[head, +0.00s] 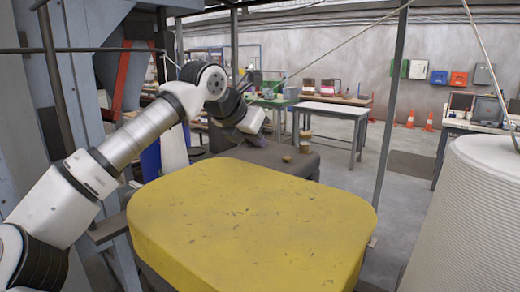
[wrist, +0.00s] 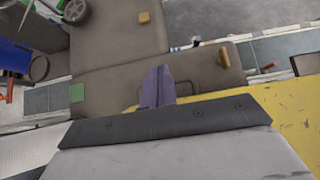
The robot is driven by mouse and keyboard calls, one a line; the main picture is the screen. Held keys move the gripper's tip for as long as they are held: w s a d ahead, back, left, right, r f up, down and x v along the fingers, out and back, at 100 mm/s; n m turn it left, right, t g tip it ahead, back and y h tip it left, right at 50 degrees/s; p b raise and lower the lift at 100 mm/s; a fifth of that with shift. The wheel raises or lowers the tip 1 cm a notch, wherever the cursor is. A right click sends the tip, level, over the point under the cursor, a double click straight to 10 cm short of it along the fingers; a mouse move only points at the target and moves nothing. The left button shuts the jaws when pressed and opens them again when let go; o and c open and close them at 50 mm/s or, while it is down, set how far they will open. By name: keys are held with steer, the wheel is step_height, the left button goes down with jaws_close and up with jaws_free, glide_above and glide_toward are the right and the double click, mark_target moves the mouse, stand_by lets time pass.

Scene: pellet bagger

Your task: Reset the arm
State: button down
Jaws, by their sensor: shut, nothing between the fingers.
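My arm reaches from the lower left of the head view, up and then down to the right. My gripper (head: 246,144) hangs at the arm's end, behind the far edge of the yellow machine cover (head: 250,215). In the wrist view the purple fingers of my gripper (wrist: 157,86) are together with nothing between them. They point over a brown-grey surface (wrist: 110,75), and the yellow cover (wrist: 298,115) shows at the right. The gap between fingertips and surface cannot be judged.
Small tan blocks (wrist: 224,57) lie on the brown-grey surface, with a green square (wrist: 77,93) at its left. A dark post (head: 392,100) stands right of the cover. A white ribbed tank (head: 465,215) fills the lower right. Workbenches (head: 333,108) stand farther back.

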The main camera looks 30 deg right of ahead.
step_height(320, 180, up, 8)
steer(key=a, duration=0.1)
steer(key=shift+s+a+b, duration=0.3)
steer(key=shift+b, duration=0.1)
